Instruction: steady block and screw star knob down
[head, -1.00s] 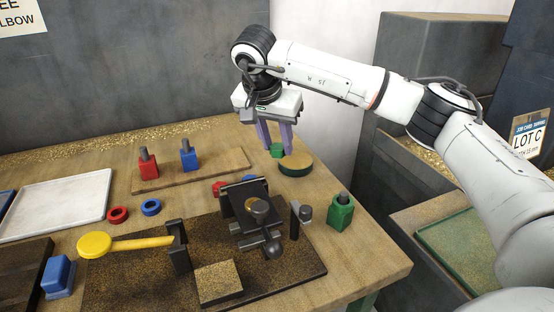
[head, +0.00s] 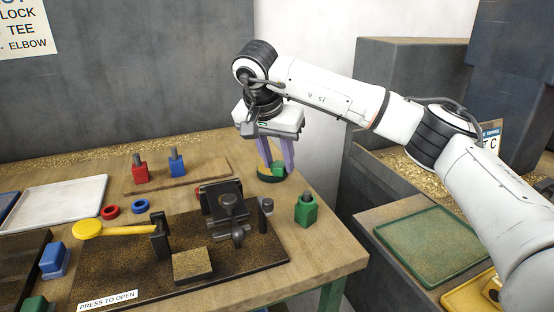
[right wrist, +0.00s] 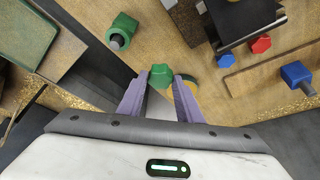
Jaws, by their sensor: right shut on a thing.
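My right gripper (head: 277,166) is shut on a small green star knob (head: 279,169) and holds it near the table's back right part. In the right wrist view the green knob (right wrist: 160,76) sits between the fingertips. A green block (head: 306,208) with a grey stud stands upright on the table, in front of the gripper and to its right. In the right wrist view the green block (right wrist: 123,30) is left of the knob and apart from it. My left gripper is not in view.
A dark drilling fixture (head: 228,205) with a yellow-handled lever (head: 88,229) stands left of the green block. Red block (head: 140,173) and blue block (head: 177,165) stand on a wooden board. The table's right edge is close to the green block.

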